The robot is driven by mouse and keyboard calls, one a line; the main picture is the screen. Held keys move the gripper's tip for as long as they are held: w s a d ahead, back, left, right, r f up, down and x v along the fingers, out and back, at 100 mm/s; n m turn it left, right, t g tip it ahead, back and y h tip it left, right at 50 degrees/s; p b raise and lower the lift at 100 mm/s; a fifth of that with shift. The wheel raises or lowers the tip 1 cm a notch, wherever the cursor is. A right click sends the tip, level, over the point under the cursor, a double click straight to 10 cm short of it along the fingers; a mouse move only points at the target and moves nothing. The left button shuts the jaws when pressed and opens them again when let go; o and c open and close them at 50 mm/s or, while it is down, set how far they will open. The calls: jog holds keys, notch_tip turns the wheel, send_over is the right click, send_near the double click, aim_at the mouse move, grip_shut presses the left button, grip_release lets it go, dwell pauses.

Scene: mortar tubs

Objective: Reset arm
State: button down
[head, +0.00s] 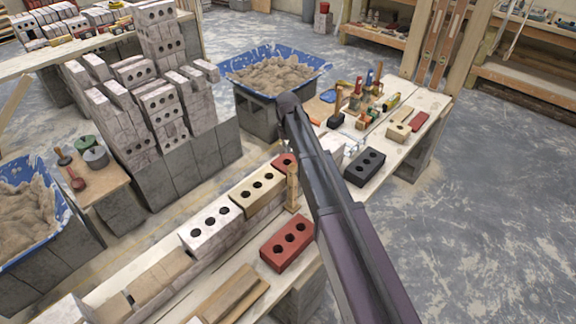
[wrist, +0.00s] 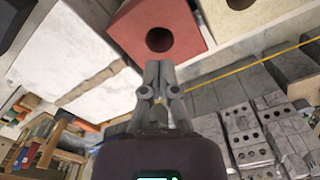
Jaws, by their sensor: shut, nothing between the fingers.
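My arm (head: 335,185) reaches from the bottom right over the long wooden bench. My gripper (wrist: 159,68) shows in the wrist view with its two fingers together and nothing between them. A red brick with a round hole (wrist: 180,18) is just beyond the fingertips in that view; whether they touch it I cannot tell. In the head view the gripper is mostly hidden by the arm, close to a red brick (head: 284,160) at the end of the brick row.
The row holds a tan brick (head: 257,190) and a white brick (head: 210,228). A loose red brick (head: 287,243) and a black brick (head: 365,167) lie on the bench. Blue mortar tubs (head: 318,72) (head: 60,211) and stacked bricks (head: 165,108) stand left. Open floor (head: 490,200) is right.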

dwell(0.3)
jog(key=s+d+r+m+p, duration=0.2)
jog(key=s+d+r+p, duration=0.1)
jog(key=s+d, duration=0.8)
jog(key=s+d+r+m+p, duration=0.2)
jog(key=s+d+r+p, duration=0.2)
jog(key=s+d, duration=0.8)
jog(key=s, duration=0.2)
jog(key=shift+s, duration=0.4)
